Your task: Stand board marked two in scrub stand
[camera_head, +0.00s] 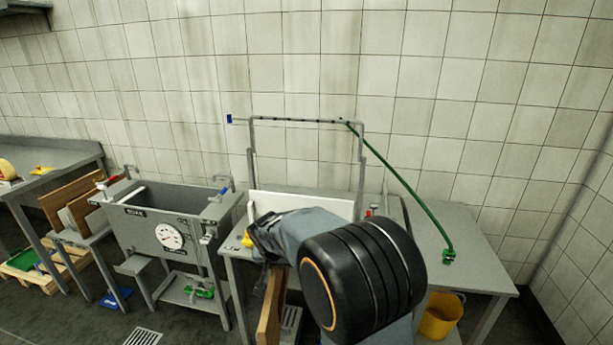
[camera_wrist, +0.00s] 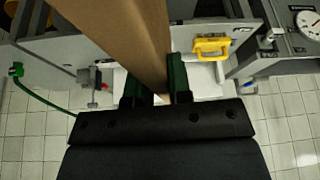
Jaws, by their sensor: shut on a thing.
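My gripper (camera_wrist: 158,82) is shut on a brown wooden board (camera_wrist: 128,35), with a green finger on each side of it in the wrist view. In the head view the board (camera_head: 271,308) hangs edge-on, in front of the wash table and left of my arm. No mark on it can be read. A grey tubular frame with a white panel (camera_head: 318,203) stands on the table behind my arm; it may be the scrub stand. My arm hides much of this area, and I cannot see any slot there.
A grey tank marked SOAK (camera_head: 160,215) with a dial stands left of the table. Other boards (camera_head: 75,195) stand on a rack farther left. A yellow-handled item (camera_wrist: 210,46) lies beside the held board. A green hose (camera_head: 410,185) arches right, above a yellow bucket (camera_head: 441,315).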

